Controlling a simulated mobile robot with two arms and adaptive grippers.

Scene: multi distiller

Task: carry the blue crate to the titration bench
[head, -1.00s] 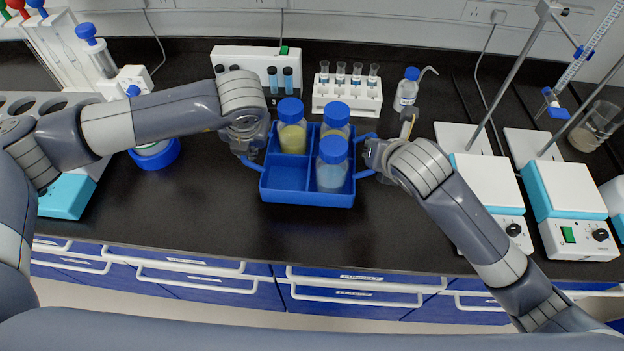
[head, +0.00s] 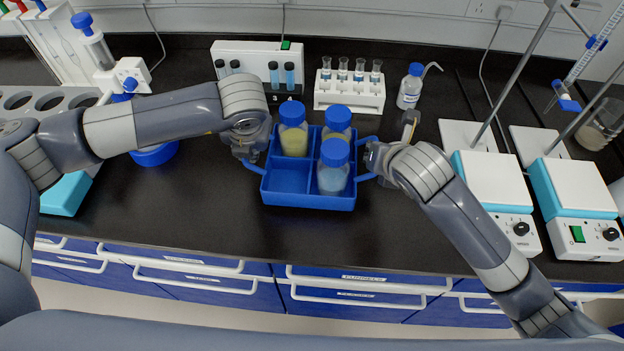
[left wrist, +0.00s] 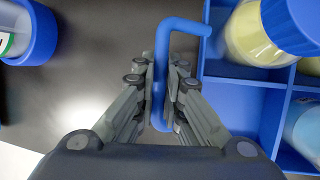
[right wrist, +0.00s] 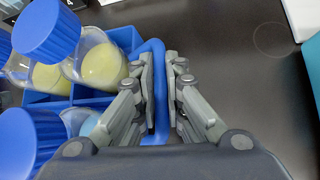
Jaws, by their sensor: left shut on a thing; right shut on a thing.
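The blue crate (head: 308,202) is in the middle of the head view, level, over the black bench top. It has compartments. Three blue-capped bottles stand in it: a yellow one (head: 293,140) back left, one back right (head: 337,121), and a pale blue one (head: 332,178) front right. The front left compartment is empty. My left gripper (left wrist: 159,92) is shut on the crate's left handle (left wrist: 163,55). My right gripper (right wrist: 160,90) is shut on its right handle (right wrist: 158,58). Whether the crate's underside touches the bench, I cannot tell.
Behind the crate stand a white vial rack (head: 350,97), a white box (head: 250,56) and a wash bottle (head: 410,87). Hot plates (head: 492,180) and stands, one with a burette (head: 590,55), are at right. A blue-based dish (head: 155,155) is at left. Bench in front is clear.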

